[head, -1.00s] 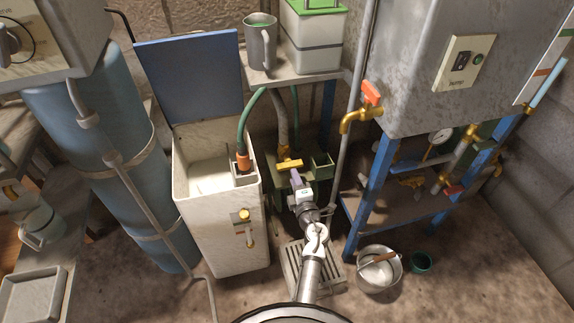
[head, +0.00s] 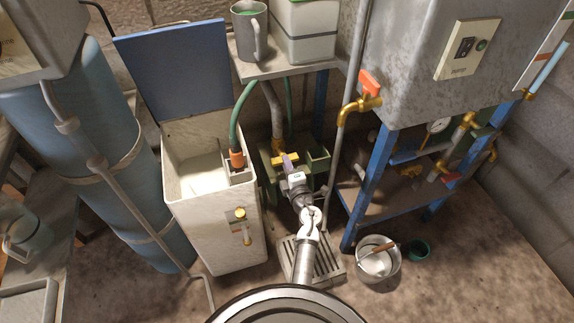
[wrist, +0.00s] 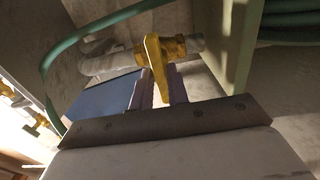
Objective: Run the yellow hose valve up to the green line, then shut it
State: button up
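The fingertip contact is partly hidden.
The white tank (head: 215,230) with raised blue lid (head: 180,75) stands left of my arm. A green hose (head: 236,115) ends in its orange fitting. The blue stand (head: 367,180) is at right.

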grip_shut()
jog(key=shift+n, duration=3.2)
jog(key=shift+o, duration=2.3)
grip_release()
